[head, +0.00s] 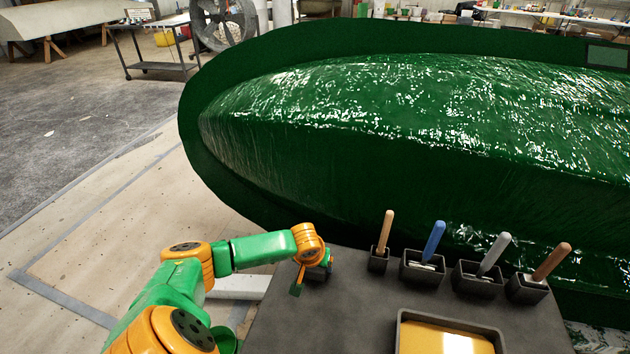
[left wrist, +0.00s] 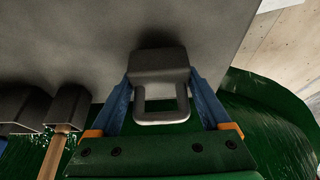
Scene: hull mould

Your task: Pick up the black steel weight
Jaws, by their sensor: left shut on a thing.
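The black steel weight (left wrist: 160,62) is a dark block with a loop handle, seen in the left wrist view between the two blue fingers of my left gripper (left wrist: 160,82). The fingers are shut on it, one on each side. In the head view my left gripper (head: 314,264) points down at the far left corner of the dark table, and the weight (head: 318,273) shows only in part beneath it. I cannot tell whether the weight touches the table. My right gripper is not in view.
The dark table (head: 300,325) carries holders with upright handled tools: tan (head: 386,230), blue (head: 433,240), grey (head: 494,253) and brown (head: 551,261). A tray of yellow liquid (head: 440,340) sits in front. The big green hull mould (head: 400,120) stands close behind.

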